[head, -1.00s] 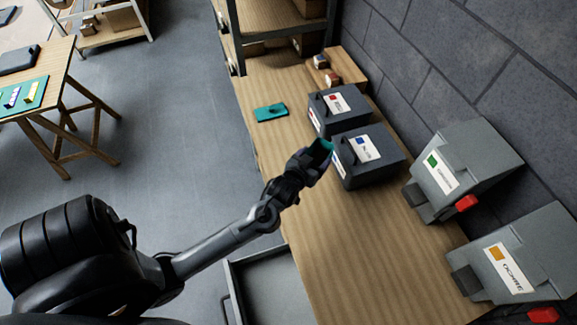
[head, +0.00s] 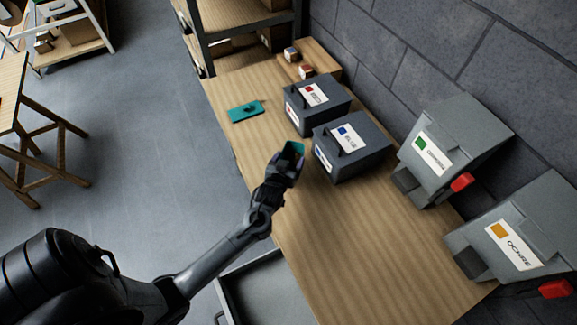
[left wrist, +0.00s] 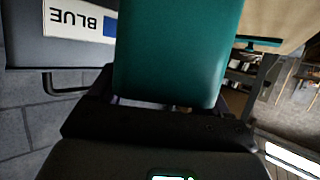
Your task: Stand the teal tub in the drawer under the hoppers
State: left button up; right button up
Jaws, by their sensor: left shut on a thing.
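The teal tub (head: 294,147) is in my left gripper (head: 286,160), above the wooden bench just left of the blue-labelled box. The fingers hide much of it in the head view. It fills the top middle of the left wrist view (left wrist: 178,50), between the fingers. An open grey drawer (head: 270,290) sticks out from the bench's front edge, at the bottom of the head view and partly cut off. Its visible floor looks bare. Two grey hoppers stand along the wall, one green-labelled (head: 458,135) and one labelled OCHRE (head: 535,225). My right gripper is not in view.
A blue-labelled dark box (head: 365,155) and a red-labelled one (head: 330,105) stand on the bench (head: 370,245). A flat teal piece (head: 246,111) lies near its front edge. A shelf rack (head: 240,35) stands beyond.

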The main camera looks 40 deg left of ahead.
pick_arm(q)
jog(key=shift+f, duration=1.65)
jog(key=o, duration=1.6)
jog(key=shift+f, duration=0.15)
jog(key=shift+o, duration=0.2)
jog(key=shift+s+r, duration=0.15)
jog(key=shift+r, duration=0.05)
jog(key=s+d+r+m+g+h, duration=0.3)
jog(key=s+d, duration=0.4)
jog(key=s, duration=0.5)
jog(key=s+d+r+m+g+h, duration=0.3)
jog(key=s+d, duration=0.4)
jog(key=s, duration=0.6)
notch_tip(320, 180, up, 2)
jog(key=m+g, duration=0.1)
jog(key=g, duration=0.1)
jog(key=shift+s+d+g, duration=0.15)
jog(key=shift+g, duration=0.25)
